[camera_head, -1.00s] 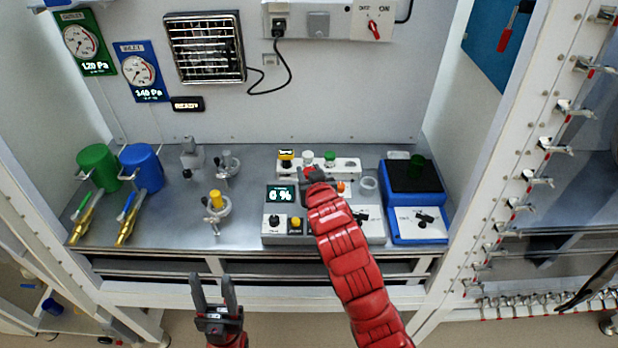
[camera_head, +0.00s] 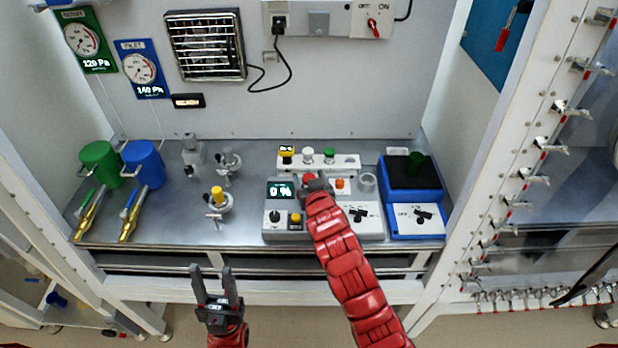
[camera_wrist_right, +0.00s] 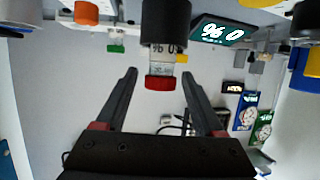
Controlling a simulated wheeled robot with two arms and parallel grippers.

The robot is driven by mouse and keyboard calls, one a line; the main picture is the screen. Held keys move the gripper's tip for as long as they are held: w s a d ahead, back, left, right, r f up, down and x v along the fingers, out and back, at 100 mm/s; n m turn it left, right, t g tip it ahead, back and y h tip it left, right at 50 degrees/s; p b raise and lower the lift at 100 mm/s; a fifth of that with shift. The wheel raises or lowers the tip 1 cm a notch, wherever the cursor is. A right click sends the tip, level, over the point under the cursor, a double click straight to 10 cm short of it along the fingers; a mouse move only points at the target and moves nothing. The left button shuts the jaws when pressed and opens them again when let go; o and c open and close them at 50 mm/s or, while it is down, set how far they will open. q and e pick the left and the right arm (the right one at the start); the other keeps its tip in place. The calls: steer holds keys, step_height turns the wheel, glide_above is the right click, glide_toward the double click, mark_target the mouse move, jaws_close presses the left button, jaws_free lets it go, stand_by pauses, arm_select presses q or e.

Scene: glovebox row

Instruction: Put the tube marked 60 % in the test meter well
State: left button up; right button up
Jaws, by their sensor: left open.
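The test meter (camera_head: 288,222) is a grey box on the bench, its display (camera_head: 280,190) reading 0 %. In the right wrist view, which is turned over, a red-capped tube (camera_wrist_right: 161,72) stands with its far end inside a black cylindrical well (camera_wrist_right: 165,22) beside the display (camera_wrist_right: 222,31). Its label shows "0 %"; any leading digit is unclear. My right gripper (camera_wrist_right: 159,72) is open, a finger on each side of the tube, with gaps visible. My left gripper (camera_head: 214,270) is open and empty in front of the bench.
Behind the meter, a white rack (camera_head: 345,162) holds tubes with yellow, white and green caps. A blue device (camera_head: 420,222) stands to the right. Small stands (camera_head: 219,204) and green and blue canisters (camera_head: 143,165) stand to the left.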

steer(key=shift+r, duration=0.25)
steer(key=shift+s+f, duration=0.1)
steer(key=shift+s, duration=0.1)
steer(key=b+v, duration=0.3)
steer(key=v, duration=0.5)
steer(key=p+v, duration=0.3)
steer(key=p, duration=0.1)
steer(key=shift+s+d+r+p, duration=0.15)
steer(key=shift+s+r+p, duration=0.1)
steer(key=shift+s+p, duration=0.05)
steer(key=shift+w, duration=0.1)
